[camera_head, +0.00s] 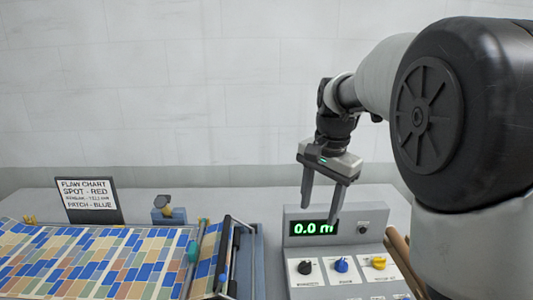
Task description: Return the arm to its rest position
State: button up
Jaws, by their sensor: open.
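My gripper (322,198) hangs from my arm at the right of the view, fingers pointing down. The two dark fingers are apart, with nothing between them. It is above and in front of the grey control console (296,214). One finger partly covers the console's display (305,229), which reads "0.0" with green characters beside it. My arm fills the right side of the view and hides what is behind it.
The console has black, blue and yellow knobs (341,265). A patterned colored cloth (95,262) lies at left, beside a frame with dark bars (229,262). A flaw chart sign (88,200) and a small blue-grey block (169,215) stand behind it. A brown rod (397,243) lies near my arm.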

jog(key=s+r+n+t+p, duration=0.1)
jog(key=s+n+t, duration=0.3)
jog(key=s, duration=1.8)
jog(key=n, duration=0.5)
jog(key=shift+s+a+r, duration=0.2)
jog(key=shift+s+r, duration=0.2)
